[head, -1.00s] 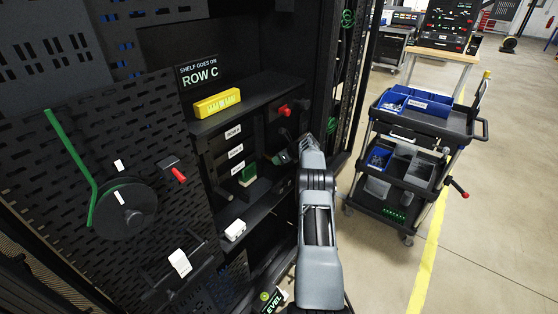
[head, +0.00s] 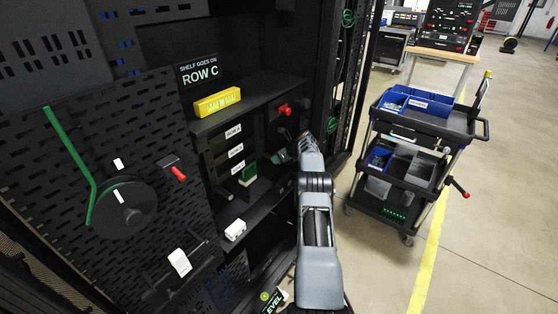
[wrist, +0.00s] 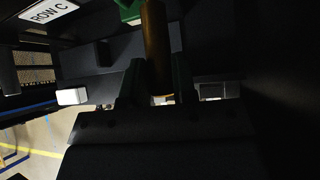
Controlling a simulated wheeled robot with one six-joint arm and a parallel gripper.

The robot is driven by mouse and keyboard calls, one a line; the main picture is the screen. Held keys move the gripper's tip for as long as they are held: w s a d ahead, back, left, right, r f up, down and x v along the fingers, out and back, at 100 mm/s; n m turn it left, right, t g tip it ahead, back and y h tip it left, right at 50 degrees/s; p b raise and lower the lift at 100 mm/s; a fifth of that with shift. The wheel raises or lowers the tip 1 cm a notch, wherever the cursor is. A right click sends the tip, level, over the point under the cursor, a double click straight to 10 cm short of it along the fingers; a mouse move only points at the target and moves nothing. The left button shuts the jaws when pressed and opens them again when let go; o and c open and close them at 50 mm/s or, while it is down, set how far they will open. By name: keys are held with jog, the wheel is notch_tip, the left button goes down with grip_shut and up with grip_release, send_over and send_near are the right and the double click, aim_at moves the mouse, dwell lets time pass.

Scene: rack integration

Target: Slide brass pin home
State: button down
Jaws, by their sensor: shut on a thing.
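The brass pin (wrist: 155,48) stands out in the wrist view as a gold rod between the two dark fingers of my gripper (wrist: 157,80). The gripper is shut on it. The pin's upper end runs out of the top of the picture, close to a green part (wrist: 131,10). Whether the pin is inside a hole cannot be told. In the head view my gripper (head: 282,157) is inside the rack, right of the row labels, mostly hidden behind my wrist. The pin cannot be made out clearly there.
A green block (head: 248,175) sits beside the row labels (head: 235,151). A red knob (head: 285,110) is above my gripper. A yellow level (head: 217,101) lies on the shelf under the ROW C sign (head: 200,74). A tool cart (head: 425,120) stands right on open floor.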

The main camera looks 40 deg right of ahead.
jog(key=shift+w+a+b, duration=0.35)
jog(key=shift+w+b, duration=0.25)
jog(key=shift+w, duration=0.25)
jog(key=c, duration=0.8)
grip_release()
jog(key=shift+c, duration=0.2)
jog(key=v, duration=1.3)
jog(key=shift+s+r, duration=0.25)
jog(key=shift+r, duration=0.1)
